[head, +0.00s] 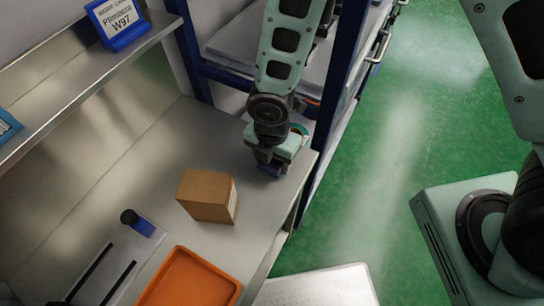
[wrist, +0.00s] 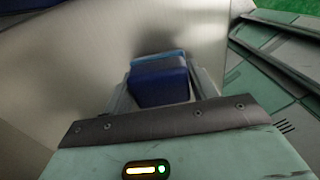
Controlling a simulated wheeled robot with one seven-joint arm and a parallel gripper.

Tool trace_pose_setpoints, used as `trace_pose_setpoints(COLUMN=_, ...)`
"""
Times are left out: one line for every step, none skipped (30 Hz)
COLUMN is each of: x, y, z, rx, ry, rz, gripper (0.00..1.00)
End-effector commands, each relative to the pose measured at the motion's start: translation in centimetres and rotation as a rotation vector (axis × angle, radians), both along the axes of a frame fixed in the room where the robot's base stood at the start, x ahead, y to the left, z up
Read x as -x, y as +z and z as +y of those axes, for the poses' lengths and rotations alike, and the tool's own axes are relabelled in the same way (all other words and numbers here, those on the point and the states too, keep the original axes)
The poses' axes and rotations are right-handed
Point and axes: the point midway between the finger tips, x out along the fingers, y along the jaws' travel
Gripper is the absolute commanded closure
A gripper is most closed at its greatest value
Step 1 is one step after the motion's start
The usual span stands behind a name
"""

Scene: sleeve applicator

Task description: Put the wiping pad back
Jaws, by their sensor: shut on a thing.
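My gripper (head: 268,168) is at the far right end of the steel bench, pointing down close to the bench top. It is shut on a blue block-like thing, which I take to be the wiping pad (wrist: 160,82). In the wrist view the pad sits between the two fingers, dark blue with a lighter blue strip along its far edge. In the head view only a small blue bit of it (head: 269,171) shows below the gripper. I cannot tell whether the pad touches the bench.
A cardboard box (head: 207,197) stands on the bench (head: 150,170) in front of my gripper. A shelf with a blue-framed sign (head: 118,22) runs along the left. A blue post (head: 325,130) stands close right.

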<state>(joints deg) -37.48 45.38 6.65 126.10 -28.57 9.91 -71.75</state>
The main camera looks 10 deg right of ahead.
Motion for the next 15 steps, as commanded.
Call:
trace_pose_setpoints(x=-0.02, y=-0.16, z=-0.02, rx=0.001, ry=0.0, rz=-0.001, gripper=0.67)
trace_pose_setpoints(x=-0.05, y=-0.2, z=-0.02, rx=0.001, ry=-0.001, rz=-0.001, gripper=0.67)
trace_pose_setpoints(x=-0.05, y=-0.21, z=-0.01, rx=0.0, ry=-0.001, rz=-0.001, gripper=0.67)
trace_pose_setpoints(x=-0.06, y=-0.2, z=-0.02, rx=0.0, ry=-0.001, rz=-0.001, gripper=0.67)
trace_pose_setpoints(x=-0.06, y=-0.19, z=-0.02, rx=0.0, ry=-0.001, rz=-0.001, gripper=0.67)
trace_pose_setpoints(x=-0.05, y=-0.19, z=-0.01, rx=0.0, ry=-0.001, rz=-0.001, gripper=0.67)
trace_pose_setpoints(x=-0.05, y=-0.19, z=-0.01, rx=0.0, ry=-0.001, rz=-0.001, gripper=0.67)
trace_pose_setpoints(x=-0.05, y=-0.21, z=-0.01, rx=0.0, ry=-0.001, rz=-0.001, gripper=0.67)
trace_pose_setpoints(x=-0.05, y=-0.31, z=-0.02, rx=0.0, ry=-0.001, rz=-0.001, gripper=0.67)
trace_pose_setpoints(x=-0.04, y=-0.42, z=-0.02, rx=0.0, ry=-0.001, rz=-0.001, gripper=0.67)
trace_pose_setpoints(x=-0.04, y=-0.54, z=-0.02, rx=0.0, ry=-0.001, rz=-0.001, gripper=0.67)
trace_pose_setpoints(x=-0.04, y=-0.67, z=-0.02, rx=0.0, ry=-0.001, rz=-0.001, gripper=0.67)
trace_pose_setpoints(x=-0.04, y=-0.52, z=-0.02, rx=0.0, ry=-0.001, rz=-0.001, gripper=0.34)
trace_pose_setpoints(x=-0.04, y=-0.5, z=-0.02, rx=0.0, ry=-0.001, rz=-0.001, gripper=0.26)
trace_pose_setpoints(x=-0.03, y=-0.49, z=-0.02, rx=0.0, ry=-0.001, rz=0.0, gripper=0.21)
